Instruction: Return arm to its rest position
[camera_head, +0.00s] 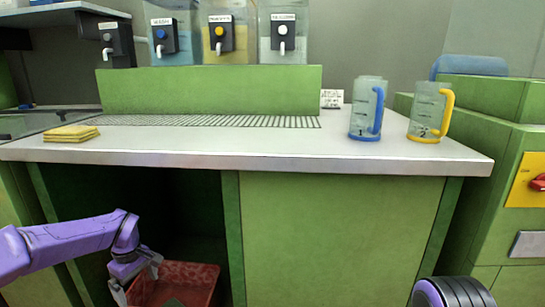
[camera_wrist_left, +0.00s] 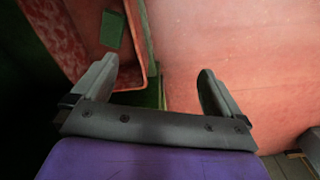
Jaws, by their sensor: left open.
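My left arm comes in from the left, low in front of the counter. Its gripper (camera_head: 138,280) is open, at the left side of a red crate (camera_head: 190,268) in the dark opening under the counter. In the left wrist view the two fingers (camera_wrist_left: 157,72) stand wide apart with nothing between them. The red crate (camera_wrist_left: 55,35) lies beyond the left finger, and a small flat green thing (camera_wrist_left: 112,29) lies in it. A rounded black and purple part of my right arm shows at the lower right of the head view; the right gripper is out of view.
The counter (camera_head: 250,150) spans above the gripper, its front edge overhanging the opening. On it stand a blue-handled jug (camera_head: 364,105), a yellow-handled jug (camera_head: 424,105) and yellow cloths (camera_head: 70,133). Dispensers (camera_head: 222,40) stand behind. A green cabinet (camera_head: 500,200) is at the right.

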